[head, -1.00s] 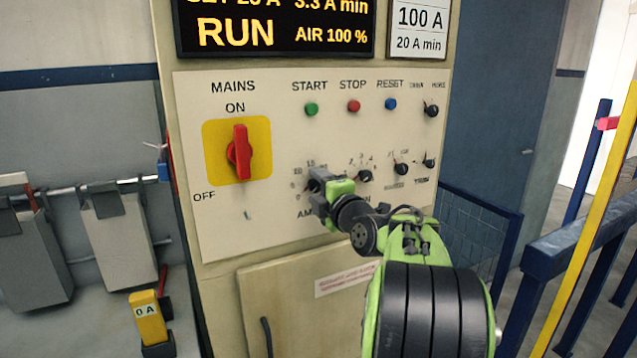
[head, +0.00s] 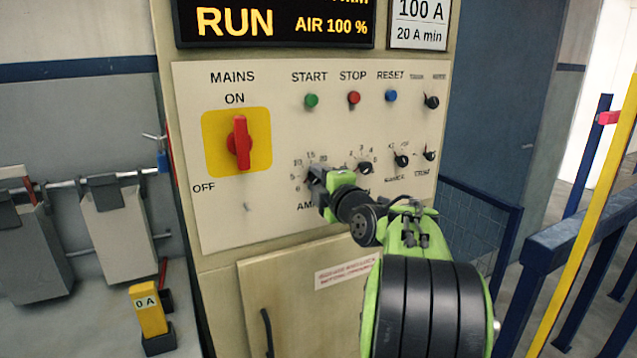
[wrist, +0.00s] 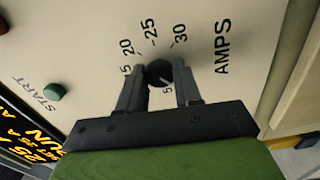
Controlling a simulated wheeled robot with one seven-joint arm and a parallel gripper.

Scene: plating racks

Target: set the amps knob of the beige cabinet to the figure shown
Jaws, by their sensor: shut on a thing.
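The beige cabinet (head: 225,225) carries a control panel. Its black amps knob (wrist: 158,73) sits between the two fingers of my gripper (wrist: 158,92), which is shut on it from both sides. In the wrist view the scale figures 20, 25 and 30 show around the knob, beside the word AMPS. A pale mark shows on the knob, but I cannot tell exactly which figure it faces. In the head view my gripper (head: 318,181) hides most of the knob. The lit display (head: 280,22) reads RUN and AIR 100 %; its set line is cut off there.
A red mains switch (head: 240,143) on a yellow plate is left of the gripper. Green, red and blue buttons sit above, and several small black knobs to the right. A sign (head: 420,22) reads 100 A, 20 A min. Blue railings (head: 575,240) stand at the right.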

